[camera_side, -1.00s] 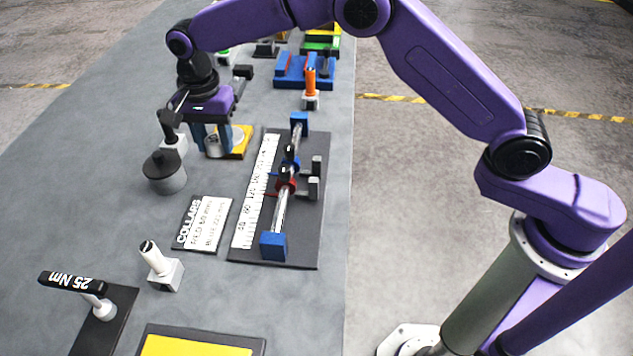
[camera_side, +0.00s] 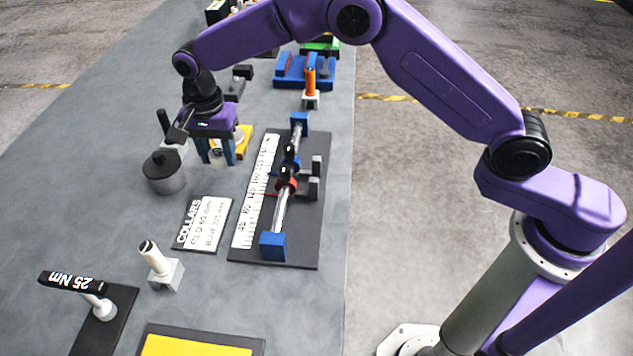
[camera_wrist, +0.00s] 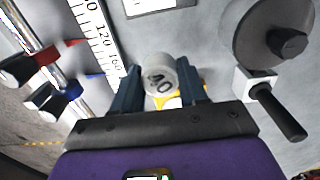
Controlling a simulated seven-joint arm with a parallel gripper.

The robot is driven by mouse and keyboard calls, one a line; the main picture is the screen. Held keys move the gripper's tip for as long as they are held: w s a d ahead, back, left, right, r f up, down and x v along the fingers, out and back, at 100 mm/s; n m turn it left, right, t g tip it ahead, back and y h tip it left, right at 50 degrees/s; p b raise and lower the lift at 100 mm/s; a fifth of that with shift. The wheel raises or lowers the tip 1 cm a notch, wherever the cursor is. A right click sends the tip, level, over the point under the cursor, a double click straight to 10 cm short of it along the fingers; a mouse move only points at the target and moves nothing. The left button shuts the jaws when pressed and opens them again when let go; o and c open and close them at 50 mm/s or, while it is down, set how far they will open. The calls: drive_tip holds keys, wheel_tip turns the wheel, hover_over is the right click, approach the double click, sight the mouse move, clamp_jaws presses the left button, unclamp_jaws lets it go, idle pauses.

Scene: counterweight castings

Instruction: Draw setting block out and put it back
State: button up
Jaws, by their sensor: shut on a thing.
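The setting block is a pale grey round piece marked 40, seen in the wrist view (camera_wrist: 160,78). My gripper (camera_wrist: 158,88) is shut on it, one dark blue finger on each side. In the side view my gripper (camera_side: 217,158) hangs over the grey table, just left of a yellow pad (camera_side: 244,140). The block shows only partly between the fingers there. I cannot tell whether its underside touches the table. The rail (camera_side: 281,212) with red (camera_side: 286,184) and blue collars stands to the right, beside a white scale (camera_side: 255,195).
A grey cylinder with a black knob (camera_side: 167,182) stands close left of my gripper, near a black-handled white block (camera_wrist: 250,84). A collars card (camera_side: 206,224) lies in front.

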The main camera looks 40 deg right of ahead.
sight(226, 180)
drive_tip(key=shift+f, duration=2.15)
drive_tip(key=shift+f, duration=0.35)
drive_tip(key=o, duration=1)
drive_tip(key=shift+c, duration=0.2)
drive_tip(key=shift+r, duration=3.95)
drive_tip(key=shift+s, duration=0.1)
